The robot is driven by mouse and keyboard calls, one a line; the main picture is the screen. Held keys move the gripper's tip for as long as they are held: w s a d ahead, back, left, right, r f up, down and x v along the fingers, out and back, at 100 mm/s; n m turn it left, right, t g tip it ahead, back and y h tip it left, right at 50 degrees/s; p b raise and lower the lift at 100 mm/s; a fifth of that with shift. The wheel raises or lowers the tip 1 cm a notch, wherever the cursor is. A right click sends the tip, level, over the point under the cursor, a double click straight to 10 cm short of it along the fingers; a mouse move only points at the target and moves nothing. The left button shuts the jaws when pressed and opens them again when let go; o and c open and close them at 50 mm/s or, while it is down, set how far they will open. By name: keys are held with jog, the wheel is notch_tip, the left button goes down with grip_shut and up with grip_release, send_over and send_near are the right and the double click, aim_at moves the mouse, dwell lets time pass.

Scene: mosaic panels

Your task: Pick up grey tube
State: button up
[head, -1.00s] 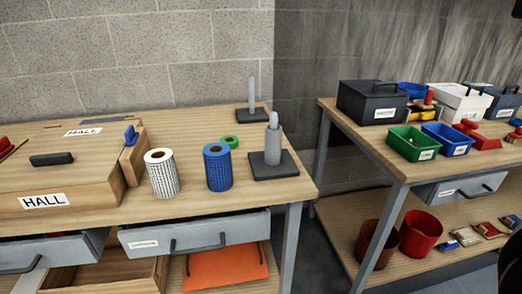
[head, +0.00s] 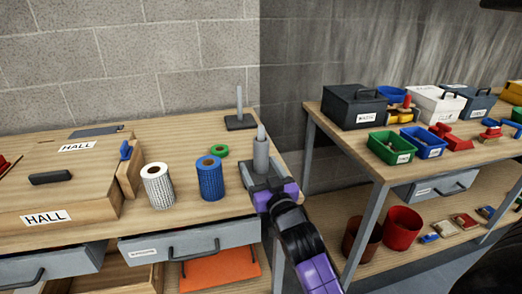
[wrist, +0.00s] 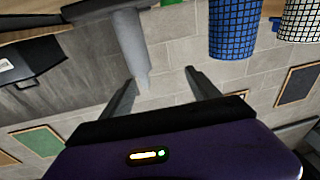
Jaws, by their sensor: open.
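The grey tube (head: 261,155) stands upright around a thin post on a dark square base, near the right end of the left bench. The post's tip shows above the tube. In the wrist view, which looks upside down, the tube (wrist: 130,35) hangs from the base (wrist: 85,10), with the post tip pointing between my fingers. My gripper (head: 267,180), purple with dark fingers, is in front of the tube in the head view and hides part of the base. In the wrist view, my gripper (wrist: 160,78) has its fingers wide apart with nothing held.
A second base with a bare post (head: 240,105) stands behind. A blue roll (head: 210,180), a white roll (head: 158,187) and a green ring (head: 218,151) are left of the tube. A wooden HALL box (head: 80,200) is further left. A second bench with bins stands right.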

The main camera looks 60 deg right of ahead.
aim_at(263, 146)
jog(key=shift+m+g, duration=0.7)
jog(key=shift+g, duration=0.2)
jog(key=d, duration=0.5)
jog(key=shift+w+d+r, duration=0.1)
jog(key=shift+d+r, duration=0.05)
jog(key=shift+d, duration=0.1)
jog(key=shift+w+d+h, duration=0.2)
jog(key=shift+d+h, duration=0.1)
jog(key=p+x, duration=0.1)
jog(key=x, duration=0.5)
jog(key=shift+r+p, duration=0.15)
jog(key=shift+p, duration=0.25)
jog(key=shift+w+d, duration=0.35)
jog(key=shift+w, duration=0.05)
jog(key=c, duration=1.5)
jog(key=shift+o, duration=0.2)
